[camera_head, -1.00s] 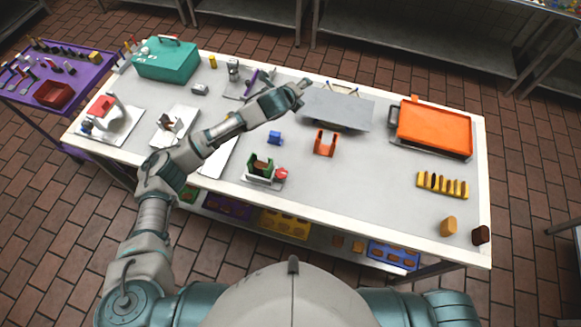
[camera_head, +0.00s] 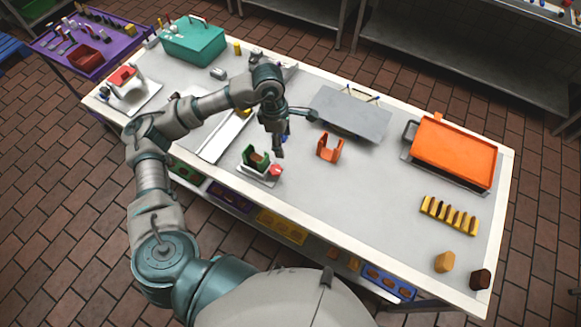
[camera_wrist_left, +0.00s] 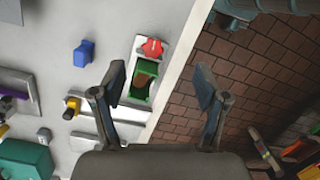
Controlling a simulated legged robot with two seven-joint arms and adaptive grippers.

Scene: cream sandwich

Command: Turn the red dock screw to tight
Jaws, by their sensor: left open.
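The red dock screw (camera_head: 276,170) is a small red knob on the right end of a small dock with a white base (camera_head: 257,177) and a green holder (camera_head: 249,155), near the table's front edge. In the left wrist view the red screw (camera_wrist_left: 152,47) shows at the end of the dock, with the green holder (camera_wrist_left: 144,80) below it in the picture. My left gripper (camera_head: 291,138) is above the table, behind the dock, apart from the screw. Its fingers (camera_wrist_left: 160,85) are spread with nothing between them. My right gripper is not in view.
An orange U-shaped holder (camera_head: 330,149) stands right of the dock. A blue block (camera_wrist_left: 83,54) is beside it, largely hidden in the head view. A grey plate (camera_head: 352,114) and orange tray (camera_head: 453,152) stand farther back.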

